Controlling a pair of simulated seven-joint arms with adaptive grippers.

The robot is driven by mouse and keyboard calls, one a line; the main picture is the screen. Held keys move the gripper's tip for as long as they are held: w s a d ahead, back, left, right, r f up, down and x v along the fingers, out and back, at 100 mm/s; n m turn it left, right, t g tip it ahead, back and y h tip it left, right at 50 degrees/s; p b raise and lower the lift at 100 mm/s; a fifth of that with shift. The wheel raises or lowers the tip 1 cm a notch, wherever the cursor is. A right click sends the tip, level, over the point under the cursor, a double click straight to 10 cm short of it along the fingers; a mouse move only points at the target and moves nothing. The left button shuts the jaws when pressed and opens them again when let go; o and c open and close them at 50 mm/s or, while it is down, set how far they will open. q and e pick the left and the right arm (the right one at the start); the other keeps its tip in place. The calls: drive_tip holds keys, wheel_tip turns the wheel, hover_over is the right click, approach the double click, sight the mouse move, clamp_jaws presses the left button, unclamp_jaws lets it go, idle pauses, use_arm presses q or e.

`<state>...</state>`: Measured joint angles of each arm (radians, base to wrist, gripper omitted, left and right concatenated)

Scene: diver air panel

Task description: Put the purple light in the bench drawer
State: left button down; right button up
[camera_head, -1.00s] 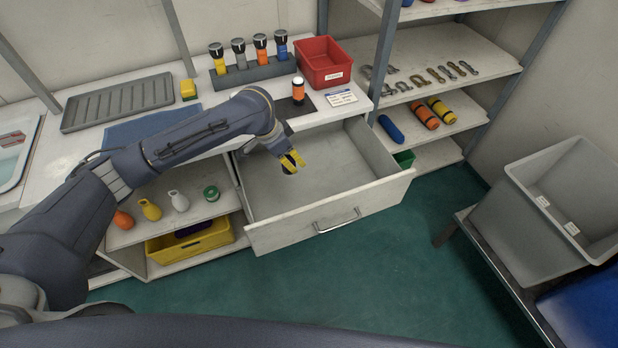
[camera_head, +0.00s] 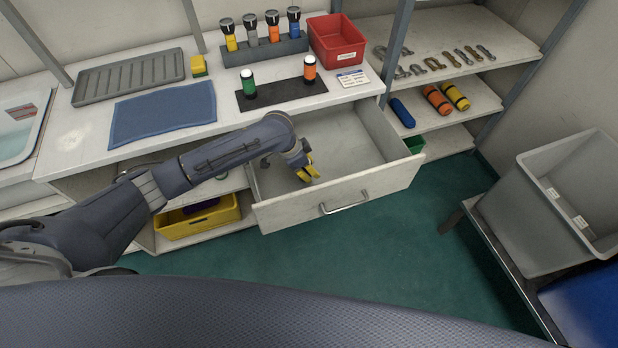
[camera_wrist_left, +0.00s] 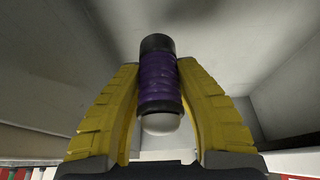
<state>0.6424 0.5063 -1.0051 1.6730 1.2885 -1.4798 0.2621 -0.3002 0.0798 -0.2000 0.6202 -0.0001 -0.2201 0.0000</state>
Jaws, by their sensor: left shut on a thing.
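The purple light (camera_wrist_left: 158,82) is between the yellow fingers of my left gripper (camera_wrist_left: 160,100), which is shut on it. Its dark end points away from the wrist and its pale rounded end faces the wrist. In the head view my left gripper (camera_head: 308,173) is inside the open bench drawer (camera_head: 385,187), near the front panel. The light is hidden there by the gripper. Grey drawer walls surround the light in the wrist view. I cannot tell whether it touches the drawer floor. My right gripper is not in view.
A green light (camera_head: 248,84) and an orange light (camera_head: 310,70) stand on a dark mat. Several lights stand in a rack (camera_head: 265,48) behind, beside a red bin (camera_head: 337,40). A yellow bin (camera_head: 200,222) sits on the lower shelf. The drawer's right part is clear.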

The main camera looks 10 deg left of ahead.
use_arm(q)
drive_tip(key=shift+f, duration=2.8)
drive_tip(key=shift+f, duration=0.1)
drive_tip(key=c, duration=1)
unclamp_jaws()
drive_tip(key=shift+o, duration=0.2)
drive_tip(key=v, duration=1.2)
